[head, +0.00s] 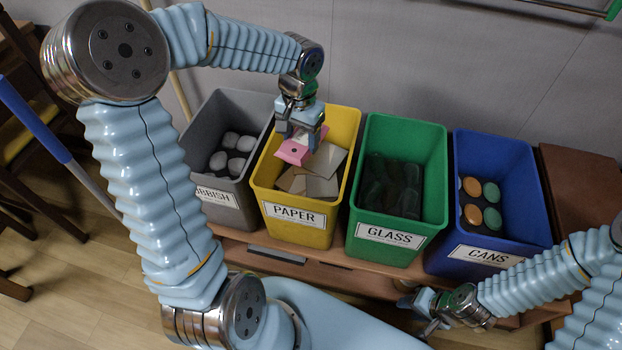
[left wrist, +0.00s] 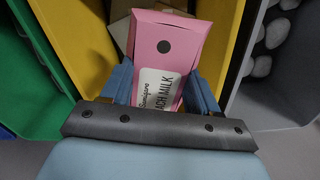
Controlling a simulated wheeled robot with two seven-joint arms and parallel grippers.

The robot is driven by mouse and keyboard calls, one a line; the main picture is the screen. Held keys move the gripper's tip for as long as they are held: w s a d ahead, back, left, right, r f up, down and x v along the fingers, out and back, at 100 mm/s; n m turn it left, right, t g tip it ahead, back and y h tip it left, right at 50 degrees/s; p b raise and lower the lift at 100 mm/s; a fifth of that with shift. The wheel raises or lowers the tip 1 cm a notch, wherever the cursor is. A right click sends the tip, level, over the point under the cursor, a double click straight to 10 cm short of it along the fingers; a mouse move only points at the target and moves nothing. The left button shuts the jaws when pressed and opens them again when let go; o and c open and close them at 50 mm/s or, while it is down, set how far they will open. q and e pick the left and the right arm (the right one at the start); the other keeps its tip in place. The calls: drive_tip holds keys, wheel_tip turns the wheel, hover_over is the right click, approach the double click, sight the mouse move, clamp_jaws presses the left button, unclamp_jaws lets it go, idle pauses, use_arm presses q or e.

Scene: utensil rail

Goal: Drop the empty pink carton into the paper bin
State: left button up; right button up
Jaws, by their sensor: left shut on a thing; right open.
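The pink carton (head: 293,152) is over the mouth of the yellow bin labelled PAPER (head: 294,216). My left gripper (head: 299,135) is shut on it from above. In the left wrist view the carton (left wrist: 165,45) sits between my left gripper's fingers (left wrist: 162,88), with a white label partly reading "ACH MILK" and a dark round cap or spot. The yellow bin (left wrist: 85,50) shows around it there. Grey and tan flat pieces (head: 321,187) lie in the bin below the carton. My right gripper (head: 424,312) is open and empty, low in front of the blue bin.
A grey RUBBISH bin (head: 217,197) with pale lumps stands left of the paper bin. A green GLASS bin (head: 404,133) with dark contents and a blue CANS bin (head: 503,150) with orange and green discs stand to the right. All stand on a brown bench (head: 270,252) by the wall.

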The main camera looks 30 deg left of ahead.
use_arm(q)
drive_tip(key=shift+f, duration=0.2)
drive_tip(key=o, duration=1.1)
wheel_tip(320, 180, up, 14)
drive_tip(key=p, duration=0.1)
drive_tip(key=shift+f, duration=0.1)
